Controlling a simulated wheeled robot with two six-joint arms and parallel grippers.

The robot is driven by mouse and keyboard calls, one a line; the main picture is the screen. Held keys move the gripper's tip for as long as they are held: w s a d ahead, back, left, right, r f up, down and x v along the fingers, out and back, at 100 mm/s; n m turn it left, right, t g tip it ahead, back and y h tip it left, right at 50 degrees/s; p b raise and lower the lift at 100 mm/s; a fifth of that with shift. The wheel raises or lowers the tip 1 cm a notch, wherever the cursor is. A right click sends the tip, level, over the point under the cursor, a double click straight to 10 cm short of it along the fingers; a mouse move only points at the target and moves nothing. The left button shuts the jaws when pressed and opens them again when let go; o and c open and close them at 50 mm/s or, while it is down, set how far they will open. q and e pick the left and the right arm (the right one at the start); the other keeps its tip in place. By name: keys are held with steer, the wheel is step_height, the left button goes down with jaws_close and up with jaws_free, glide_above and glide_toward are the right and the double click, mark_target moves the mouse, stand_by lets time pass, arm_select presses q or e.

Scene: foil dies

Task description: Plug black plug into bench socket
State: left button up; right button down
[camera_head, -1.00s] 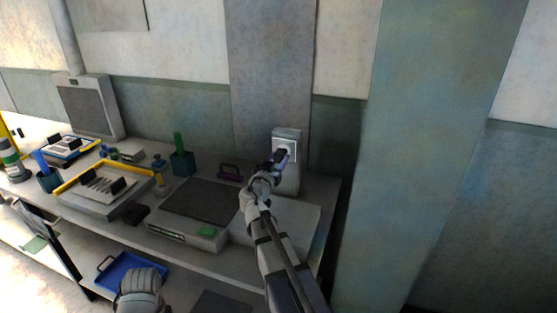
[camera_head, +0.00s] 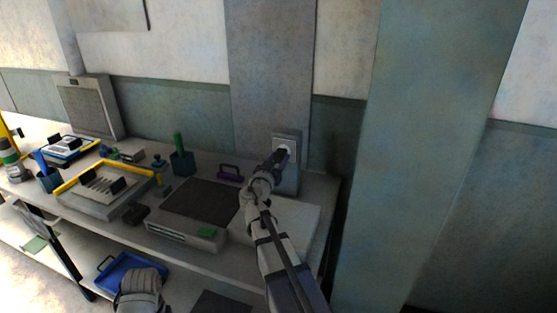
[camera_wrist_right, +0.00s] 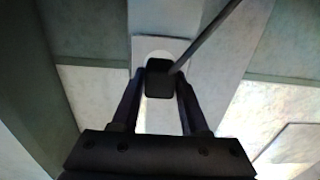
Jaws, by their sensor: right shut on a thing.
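The bench socket (camera_head: 291,147) is a white plate on a grey box standing at the back of the bench against the wall pillar. My right gripper (camera_head: 280,157) is right in front of it. In the right wrist view, the gripper (camera_wrist_right: 160,85) is shut on the black plug (camera_wrist_right: 159,80), with its cable running up to the right. The pale socket face (camera_wrist_right: 152,45) shows behind the plug. The plug hides the contact area, so I cannot tell whether it is inserted.
A dark-topped grey device (camera_head: 200,203) sits left of my right arm, with a purple handle (camera_head: 230,172) behind it. A green-topped holder (camera_head: 181,160) and a yellow-edged tray (camera_head: 93,205) stand further left. A blue tray (camera_head: 125,268) lies on the lower shelf.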

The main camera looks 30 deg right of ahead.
steer(key=shift+w+d, duration=0.35)
steer(key=shift+d, duration=0.05)
stand_by(0.4)
steer(key=shift+c, duration=1.7)
jaws_free()
steer(key=v, duration=0.8)
steer(key=shift+d, duration=0.1)
steer(key=x, duration=0.8)
steer(key=shift+w, duration=0.1)
steer(key=shift+s+a, duration=0.25)
